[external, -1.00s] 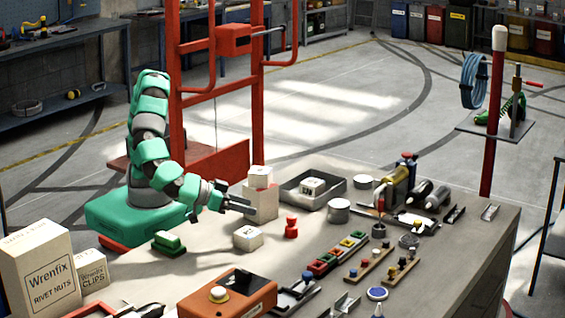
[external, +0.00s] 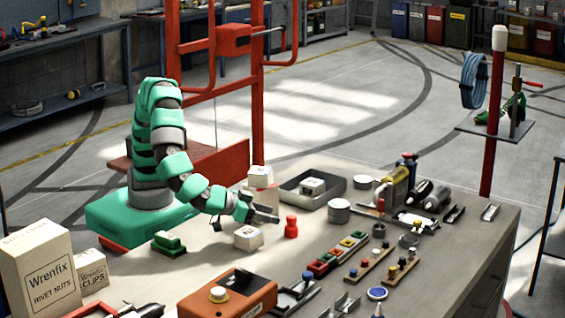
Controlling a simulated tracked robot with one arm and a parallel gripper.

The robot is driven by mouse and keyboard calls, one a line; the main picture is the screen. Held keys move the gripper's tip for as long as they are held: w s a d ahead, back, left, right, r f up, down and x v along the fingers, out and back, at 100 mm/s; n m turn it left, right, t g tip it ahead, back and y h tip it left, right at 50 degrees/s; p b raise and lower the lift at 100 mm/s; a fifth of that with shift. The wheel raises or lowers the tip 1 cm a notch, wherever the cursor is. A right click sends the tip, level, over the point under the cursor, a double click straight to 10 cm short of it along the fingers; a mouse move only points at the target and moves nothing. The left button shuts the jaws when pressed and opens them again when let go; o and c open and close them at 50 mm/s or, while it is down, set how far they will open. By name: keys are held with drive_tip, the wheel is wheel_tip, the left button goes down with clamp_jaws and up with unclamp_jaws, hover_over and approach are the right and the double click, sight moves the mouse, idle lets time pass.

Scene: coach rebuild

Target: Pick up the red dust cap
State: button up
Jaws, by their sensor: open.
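The red dust cap (external: 291,227), a small red piece with a narrower top, stands upright on the grey bench top. My gripper (external: 275,217) is open and empty just to the left of the cap, pointing right towards it. The gap between them is small, and I cannot tell whether a finger touches the cap. The gripper's fingers are small in this view.
A white cube (external: 248,238) sits just below my gripper, and stacked white boxes (external: 262,190) stand close behind it. A grey tray (external: 325,180) and a round tin (external: 339,211) lie beyond the cap. Coloured bins (external: 335,254) are to its right.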

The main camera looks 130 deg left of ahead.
sight(291, 226)
drive_tip(key=shift+r+b+x, duration=0.1)
drive_tip(key=shift+b+x, duration=0.15)
drive_tip(key=shift+x, duration=1.15)
drive_tip(key=shift+r+b+x, duration=0.15)
drive_tip(key=shift+b+x, duration=0.05)
drive_tip(key=shift+x, duration=1.2)
drive_tip(key=shift+a, duration=0.15)
drive_tip(key=c, duration=1.1)
